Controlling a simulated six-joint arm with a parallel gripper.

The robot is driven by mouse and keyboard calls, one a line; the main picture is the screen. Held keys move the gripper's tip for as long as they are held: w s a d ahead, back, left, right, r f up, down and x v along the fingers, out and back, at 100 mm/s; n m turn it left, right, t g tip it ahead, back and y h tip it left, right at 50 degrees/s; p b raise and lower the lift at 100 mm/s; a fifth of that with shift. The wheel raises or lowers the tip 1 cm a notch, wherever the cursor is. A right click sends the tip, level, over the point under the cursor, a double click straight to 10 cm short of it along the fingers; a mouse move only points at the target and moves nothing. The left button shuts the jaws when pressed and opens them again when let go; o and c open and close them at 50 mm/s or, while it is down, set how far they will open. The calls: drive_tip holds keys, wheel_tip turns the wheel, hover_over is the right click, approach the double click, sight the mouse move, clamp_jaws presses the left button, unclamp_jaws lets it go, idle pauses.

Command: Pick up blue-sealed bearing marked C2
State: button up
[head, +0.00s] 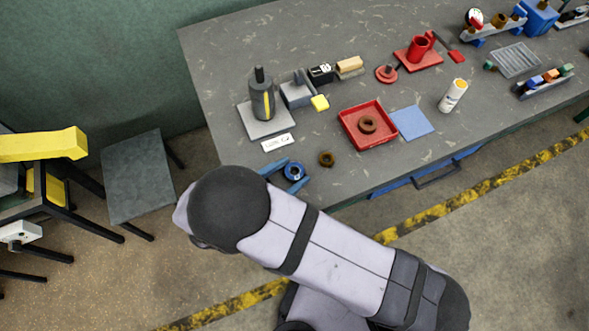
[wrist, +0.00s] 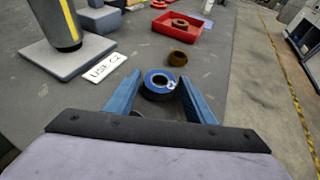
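The blue-sealed bearing (head: 294,171) is a dark ring with a blue face, lying flat near the table's front-left edge. In the wrist view the bearing (wrist: 152,82) shows a small white mark on its face, too small to read. My gripper (wrist: 162,77) is open, with one blue finger on each side of the bearing; whether either touches it is hard to tell. A white card (wrist: 104,67) to the left reads "USE C2". It also lies beside the press base in the head view (head: 278,143).
A brown ring (head: 327,158) lies just beyond the bearing. A red tray (head: 345,119) holds another brown ring (head: 367,124). A grey press (head: 262,98) stands on a plate at the left. A blue mat (head: 412,122) and white bottle (head: 452,96) are farther right.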

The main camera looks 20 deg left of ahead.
sight(289, 176)
drive_tip(key=c, duration=0.8)
drive_tip(key=shift+r, duration=0.2)
drive_tip(key=shift+r+b, duration=0.9)
drive_tip(key=shift+r, duration=3.95)
